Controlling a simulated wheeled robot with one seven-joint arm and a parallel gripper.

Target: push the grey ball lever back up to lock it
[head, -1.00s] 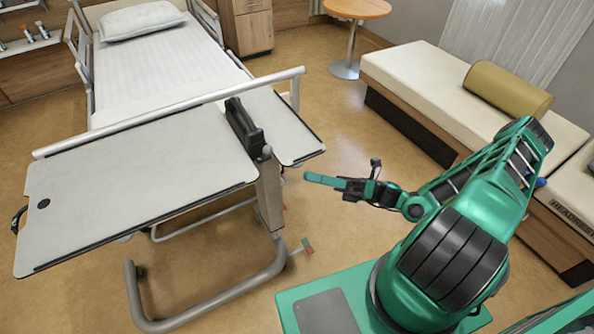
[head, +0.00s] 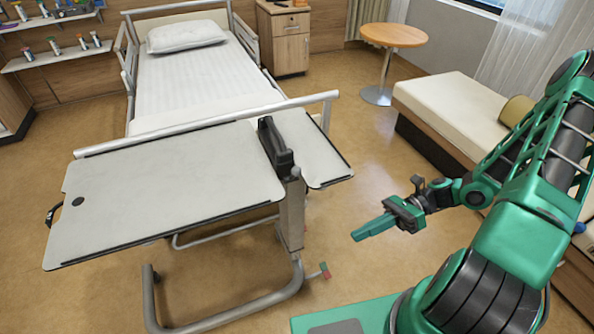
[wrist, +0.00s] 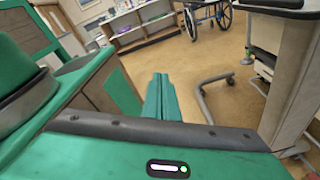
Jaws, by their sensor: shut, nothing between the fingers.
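The overbed table (head: 165,190) stands across the foot of the bed, with a dark hinge block (head: 275,147) between its large and small tops. A small grey knob, which looks like the ball lever (head: 295,173), shows at the top of the table's column (head: 291,215); its exact tilt is too small to tell. My gripper (head: 360,234) is shut and empty, in the air to the right of the column and lower than the knob, pointing down-left. In the wrist view its green fingers (wrist: 162,98) lie together, with the column (wrist: 290,85) to their right; I cannot make out the lever there.
The table's floor frame (head: 235,312) and a red-green pedal (head: 324,271) are low near the column. The bed (head: 190,75) is behind, a cream couch (head: 450,110) and round table (head: 393,36) at the right. A wheelchair (wrist: 208,15) stands far off.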

